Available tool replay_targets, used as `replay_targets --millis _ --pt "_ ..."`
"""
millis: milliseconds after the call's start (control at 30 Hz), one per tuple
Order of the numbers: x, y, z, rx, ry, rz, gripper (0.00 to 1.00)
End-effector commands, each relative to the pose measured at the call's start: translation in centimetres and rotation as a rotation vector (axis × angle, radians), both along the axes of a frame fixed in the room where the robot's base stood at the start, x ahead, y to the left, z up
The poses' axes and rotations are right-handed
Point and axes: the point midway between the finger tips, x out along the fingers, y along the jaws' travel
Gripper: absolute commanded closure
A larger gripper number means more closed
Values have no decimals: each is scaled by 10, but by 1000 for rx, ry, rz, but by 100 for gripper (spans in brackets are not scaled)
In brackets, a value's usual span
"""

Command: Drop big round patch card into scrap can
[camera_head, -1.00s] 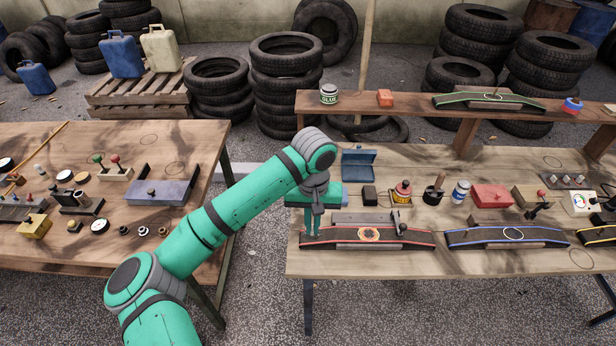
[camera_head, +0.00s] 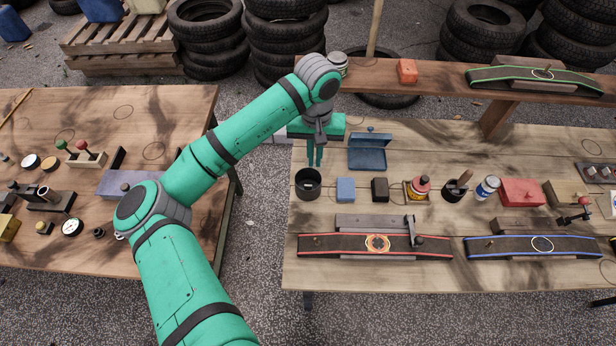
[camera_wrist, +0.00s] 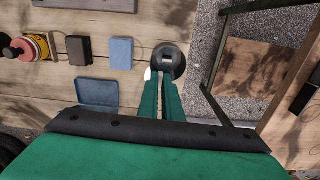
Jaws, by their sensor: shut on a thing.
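The scrap can (camera_head: 308,190) is a dark open cylinder at the left end of the right bench. It also shows in the wrist view (camera_wrist: 181,66), just past my fingertips. My gripper (camera_head: 316,164) points down over the can's far side, fingers close together. In the wrist view my gripper (camera_wrist: 163,76) is shut on a thin thing; a pale brown strip (camera_wrist: 160,107) shows edge-on between the fingers. I take it for the big round patch card, but its face and shape are hidden. A small pale patch shows inside the can.
A blue block (camera_head: 345,190), a black block (camera_head: 380,189) and a red-capped pot (camera_head: 418,188) stand right of the can. An open blue box (camera_head: 368,155) lies behind. A red-edged tyre strip (camera_head: 330,245) lies in front. The bench's left edge is close to the can.

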Motion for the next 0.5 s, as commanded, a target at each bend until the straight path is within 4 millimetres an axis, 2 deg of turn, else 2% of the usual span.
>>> replay_targets --millis 500 --pt "0 1 -49 1 2 1 100"
